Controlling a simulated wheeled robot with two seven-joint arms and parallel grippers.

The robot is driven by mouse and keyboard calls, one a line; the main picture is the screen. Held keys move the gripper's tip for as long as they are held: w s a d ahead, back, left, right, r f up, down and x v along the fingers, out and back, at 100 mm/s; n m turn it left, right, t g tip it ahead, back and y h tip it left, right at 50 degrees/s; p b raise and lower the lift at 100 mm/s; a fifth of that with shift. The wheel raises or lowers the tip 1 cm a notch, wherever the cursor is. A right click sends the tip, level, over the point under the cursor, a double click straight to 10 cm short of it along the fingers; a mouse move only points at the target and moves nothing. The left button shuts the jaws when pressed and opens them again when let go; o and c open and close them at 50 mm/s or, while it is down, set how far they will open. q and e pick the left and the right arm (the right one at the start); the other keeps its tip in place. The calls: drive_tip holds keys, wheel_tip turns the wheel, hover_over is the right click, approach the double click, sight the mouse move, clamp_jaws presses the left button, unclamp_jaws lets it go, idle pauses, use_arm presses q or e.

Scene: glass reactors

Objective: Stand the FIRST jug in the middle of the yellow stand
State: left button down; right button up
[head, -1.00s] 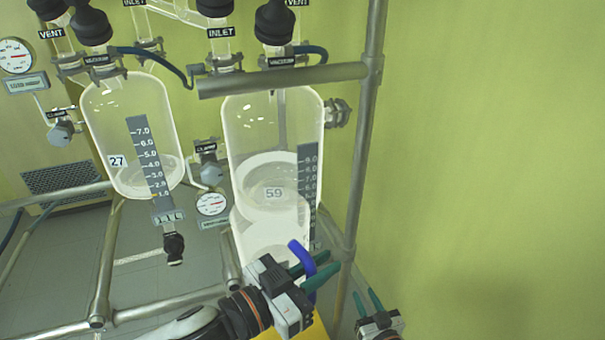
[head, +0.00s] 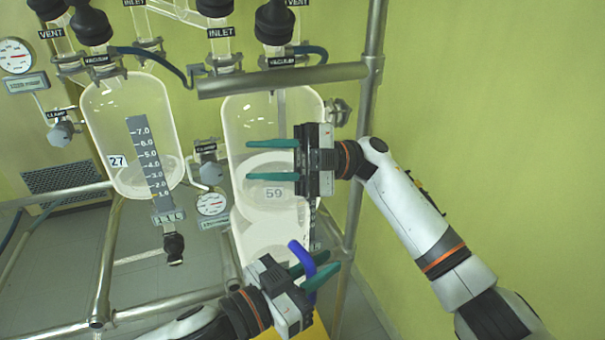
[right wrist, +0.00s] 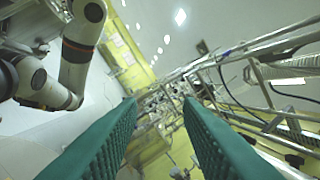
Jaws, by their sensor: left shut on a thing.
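A translucent white jug (head: 262,238) with a blue handle (head: 297,248) is at the lower middle of the head view, below and in front of the reactor marked 59. My left gripper (head: 318,268) is shut on the blue handle. The gripper hides part of the jug's lower side. Part of the yellow stand (head: 313,328) shows below the left gripper; I cannot tell whether the jug touches it. My right gripper (head: 248,160) is open and empty, its fingers pointing left across the reactor's front. In the right wrist view its two green fingers (right wrist: 160,130) stand apart.
The glass reactor marked 59 (head: 240,125) stands behind the right gripper, the one marked 27 (head: 110,115) to its left. A metal post (head: 366,100) and a rail (head: 280,78) frame them. The green wall to the right is bare.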

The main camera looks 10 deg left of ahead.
drive_tip(key=s+a+n+t+h, duration=0.2)
drive_tip(key=s+h, duration=0.2)
drive_tip(key=h, duration=0.2)
drive_tip(key=m+t+h, duration=0.3)
drive_tip(key=t+h, duration=0.7)
drive_tip(key=t, duration=0.1)
hover_over(302, 235)
drive_tip(key=w, duration=0.1)
drive_tip(key=f, duration=0.2)
wheel_tip(302, 235, down, 12)
drive_tip(key=shift+w+r, duration=0.1)
drive_tip(key=shift+r, duration=0.15)
drive_tip(key=shift+a, duration=0.1)
drive_tip(key=shift+c, duration=0.4)
drive_tip(key=c, duration=0.6)
clamp_jaws()
drive_tip(key=shift+r, duration=0.1)
